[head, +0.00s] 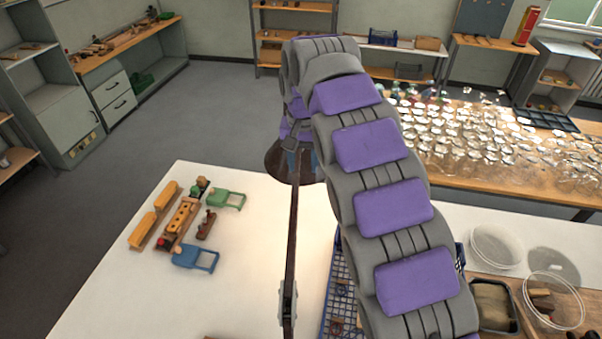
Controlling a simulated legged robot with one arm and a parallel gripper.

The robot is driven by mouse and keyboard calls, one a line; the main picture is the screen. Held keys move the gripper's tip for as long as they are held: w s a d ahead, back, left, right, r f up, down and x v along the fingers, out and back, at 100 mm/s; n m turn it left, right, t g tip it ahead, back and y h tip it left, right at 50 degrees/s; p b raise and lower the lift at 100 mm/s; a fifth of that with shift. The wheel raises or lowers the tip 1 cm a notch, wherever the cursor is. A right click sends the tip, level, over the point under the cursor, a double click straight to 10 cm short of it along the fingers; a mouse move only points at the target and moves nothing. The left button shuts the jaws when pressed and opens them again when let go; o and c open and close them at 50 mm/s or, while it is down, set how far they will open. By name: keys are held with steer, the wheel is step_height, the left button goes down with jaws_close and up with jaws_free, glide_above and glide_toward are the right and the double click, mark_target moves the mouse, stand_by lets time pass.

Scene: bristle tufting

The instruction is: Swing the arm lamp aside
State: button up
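The arm lamp has a long, thin dark arm (293,240) running up the middle of the head view, with a metal joint (288,302) low down. At its far end is a round, dark brown shade (276,160) over the far edge of the white table. My grey and purple arm reaches from the lower right and bends down behind the lamp's top. My gripper (297,148) is at the shade, overlapping it in the picture. Its fingertips are small and partly hidden, so I cannot tell whether they touch or grip the lamp.
The white table (110,290) bears wooden toy-like parts (183,217), a green frame (227,198) and a blue frame (195,257) at left. A blue basket (340,290), clear bowls (497,247) and a dark tray (494,306) lie right. Many glasses (480,140) crowd the wooden table behind.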

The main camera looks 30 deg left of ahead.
step_height(320, 180, up, 6)
steer(key=d+p, duration=0.2)
steer(key=t+y+b, duration=0.2)
steer(key=t+b, duration=0.2)
steer(key=b, duration=0.2)
glide_toward(295, 179)
steer(key=shift+n, duration=0.4)
steer(key=p+x, duration=0.1)
steer(key=x, duration=0.7)
steer(key=shift+w+f+p, duration=0.15)
steer(key=shift+f+p, duration=0.05)
steer(key=shift+p, duration=0.15)
steer(key=shift+c, duration=0.2)
